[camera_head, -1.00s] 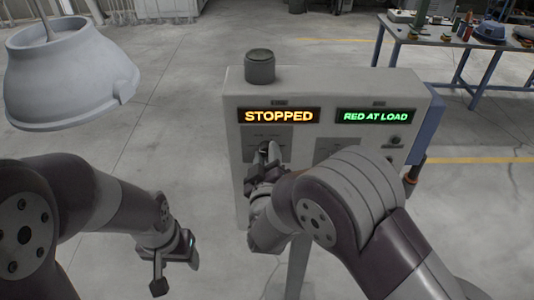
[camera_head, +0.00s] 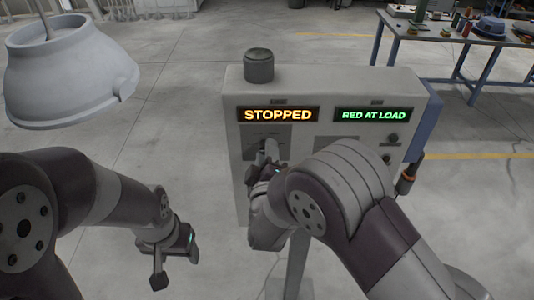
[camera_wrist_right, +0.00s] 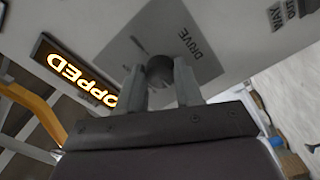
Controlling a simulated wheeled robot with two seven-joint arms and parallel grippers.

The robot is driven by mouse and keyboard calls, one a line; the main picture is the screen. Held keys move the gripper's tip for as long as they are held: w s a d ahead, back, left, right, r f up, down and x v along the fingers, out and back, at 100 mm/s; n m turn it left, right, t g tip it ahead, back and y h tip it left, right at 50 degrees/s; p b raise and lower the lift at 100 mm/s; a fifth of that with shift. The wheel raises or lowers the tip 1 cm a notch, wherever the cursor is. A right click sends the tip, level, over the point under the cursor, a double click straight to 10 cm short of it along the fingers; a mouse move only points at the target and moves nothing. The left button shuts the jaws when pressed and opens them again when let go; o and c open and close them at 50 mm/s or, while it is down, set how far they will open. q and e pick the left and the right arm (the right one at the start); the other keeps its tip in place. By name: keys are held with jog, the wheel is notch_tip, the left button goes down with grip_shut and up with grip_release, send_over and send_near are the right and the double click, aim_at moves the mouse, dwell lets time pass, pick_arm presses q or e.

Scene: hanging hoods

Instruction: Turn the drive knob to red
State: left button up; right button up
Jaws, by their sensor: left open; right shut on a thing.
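The drive knob (camera_wrist_right: 160,69) is a dark round knob on a grey plate marked DRIVE in the right wrist view. My right gripper (camera_wrist_right: 160,84) has one finger on each side of it and is shut on it. In the head view my right gripper (camera_head: 264,158) is at the panel's left plate, and the knob is mostly hidden by it. The control panel (camera_head: 232,128) shows an orange STOPPED display (camera_head: 278,115) and a green RED AT LOAD display (camera_head: 369,115). My left gripper (camera_head: 178,262) is open and empty, low at the left, apart from the panel.
A grey hood (camera_head: 70,75) hangs at upper left. A dark round button (camera_head: 258,66) stands on top of the panel. A blue-legged table (camera_head: 450,38) with tools is at the back right. Bare floor lies between the hood and the panel.

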jog(key=o, duration=1)
jog(key=shift+a, duration=0.1)
jog(key=s+b, duration=0.4)
jog(key=s, duration=0.8)
jog(key=shift+s, duration=0.3)
